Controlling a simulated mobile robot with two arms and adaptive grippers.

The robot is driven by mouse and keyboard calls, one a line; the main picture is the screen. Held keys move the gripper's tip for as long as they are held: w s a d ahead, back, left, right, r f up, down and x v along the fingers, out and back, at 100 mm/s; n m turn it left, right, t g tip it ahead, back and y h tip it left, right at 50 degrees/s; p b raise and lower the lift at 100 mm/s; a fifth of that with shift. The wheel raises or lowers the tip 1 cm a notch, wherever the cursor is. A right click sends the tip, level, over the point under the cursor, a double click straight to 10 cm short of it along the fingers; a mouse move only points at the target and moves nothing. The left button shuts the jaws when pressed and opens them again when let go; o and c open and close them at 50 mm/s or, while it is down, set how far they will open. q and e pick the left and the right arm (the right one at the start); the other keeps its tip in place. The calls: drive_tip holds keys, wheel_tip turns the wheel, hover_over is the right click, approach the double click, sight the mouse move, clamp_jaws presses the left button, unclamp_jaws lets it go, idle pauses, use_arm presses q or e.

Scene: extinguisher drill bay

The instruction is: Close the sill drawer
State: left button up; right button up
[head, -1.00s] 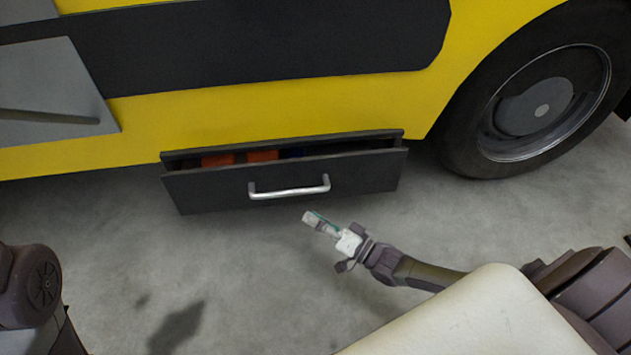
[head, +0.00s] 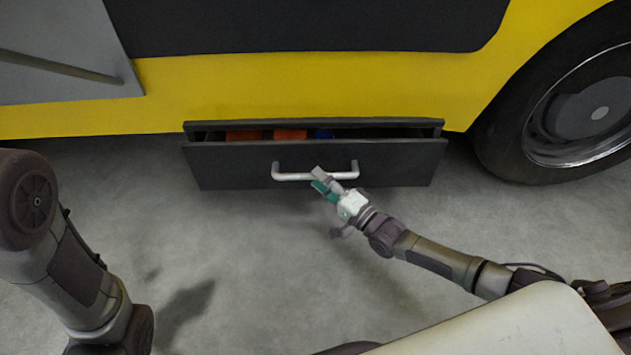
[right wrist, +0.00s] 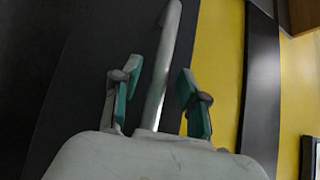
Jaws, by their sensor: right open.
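The sill drawer (head: 230,168) is dark grey and stands partly pulled out below the yellow side of the vehicle. Its silver bar handle (head: 290,177) runs across the front. My right gripper (head: 320,180) is at the right part of the handle, open. In the right wrist view the handle (right wrist: 160,75) runs between the two open fingers (right wrist: 158,95); I cannot tell whether they touch it. My left arm shows at the left of the head view, but its gripper is out of view.
Orange items (head: 290,134) and a blue one (head: 324,134) lie inside the drawer. A large black wheel (head: 510,130) stands to the right. A grey panel (head: 60,60) sticks out at the upper left. The concrete floor (head: 240,250) in front is clear.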

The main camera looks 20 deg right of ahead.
drive_tip(key=shift+x, duration=1)
clamp_jaws()
